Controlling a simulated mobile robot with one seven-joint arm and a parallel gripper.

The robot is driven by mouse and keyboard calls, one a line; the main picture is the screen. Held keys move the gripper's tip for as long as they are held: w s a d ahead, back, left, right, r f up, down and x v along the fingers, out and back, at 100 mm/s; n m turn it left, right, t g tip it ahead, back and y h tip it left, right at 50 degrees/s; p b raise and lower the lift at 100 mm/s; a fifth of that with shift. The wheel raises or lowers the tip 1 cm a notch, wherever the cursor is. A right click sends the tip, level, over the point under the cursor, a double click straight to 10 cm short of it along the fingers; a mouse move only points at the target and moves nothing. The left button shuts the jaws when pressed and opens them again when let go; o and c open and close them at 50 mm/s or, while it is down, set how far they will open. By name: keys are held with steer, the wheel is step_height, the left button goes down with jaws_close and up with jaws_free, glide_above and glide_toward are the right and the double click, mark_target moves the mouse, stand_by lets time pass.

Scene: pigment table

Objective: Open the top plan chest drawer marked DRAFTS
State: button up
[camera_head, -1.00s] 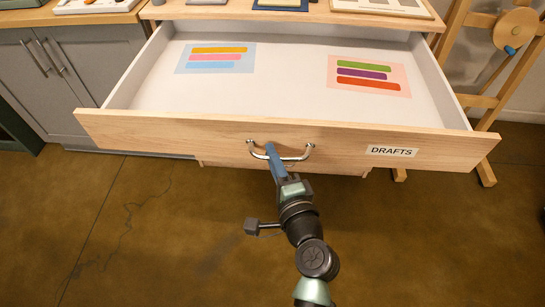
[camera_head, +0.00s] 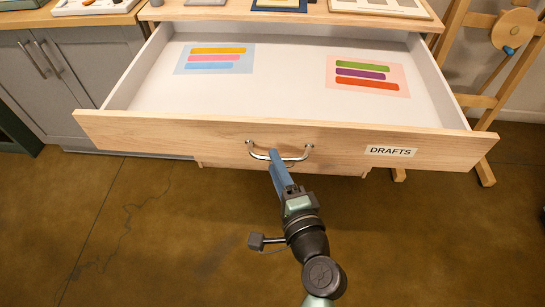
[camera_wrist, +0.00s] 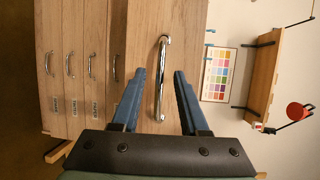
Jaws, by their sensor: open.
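The top plan chest drawer (camera_head: 130,128), labelled DRAFTS (camera_head: 391,151), stands pulled far out and shows its white inside. Its chrome handle (camera_head: 262,154) is on the front, left of the label. My gripper (camera_head: 276,160) is at the handle from the front and below. In the wrist view the handle (camera_wrist: 161,80) lies between the tips of my open gripper (camera_wrist: 160,75), with a gap to each finger. The fingers are not closed on it. Two sheets with coloured bars, a blue one (camera_head: 186,66) and a pink one (camera_head: 399,72), lie in the drawer.
The chest top (camera_head: 230,12) behind the drawer holds several flat items. A grey cabinet (camera_head: 95,60) stands at left and a wooden easel (camera_head: 480,70) at right. Lower drawers (camera_wrist: 75,30) show shut in the wrist view. The floor (camera_head: 150,240) in front is clear.

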steer(key=v, duration=1)
steer(key=shift+s, duration=0.1)
steer(key=w+a+r+n+t+h, duration=0.1)
steer(key=w+r+n, duration=0.2)
steer(key=r, duration=0.5)
steer(key=w+r+n+t, duration=0.2)
steer(key=w+r+n, duration=0.15)
steer(key=r, duration=0.45)
steer(key=w+a+r+n+t+h, duration=0.1)
steer(key=w+r+n, duration=0.15)
steer(key=r, duration=0.65)
steer(key=s+r+n+t+h, duration=0.25)
steer(key=s+r+t, duration=0.2)
steer(key=r, duration=0.85)
steer(key=s+r+n+t+h, duration=0.25)
steer(key=s+r, duration=0.25)
steer(key=r, duration=0.7)
step_height(320, 180, up, 23)
steer(key=t+p, duration=0.1)
steer(key=p, duration=2)
steer(key=shift+s+f+p, duration=0.25)
steer(key=shift+s+p, duration=0.1)
steer(key=shift+p, duration=0.05)
steer(key=shift+f, duration=0.15)
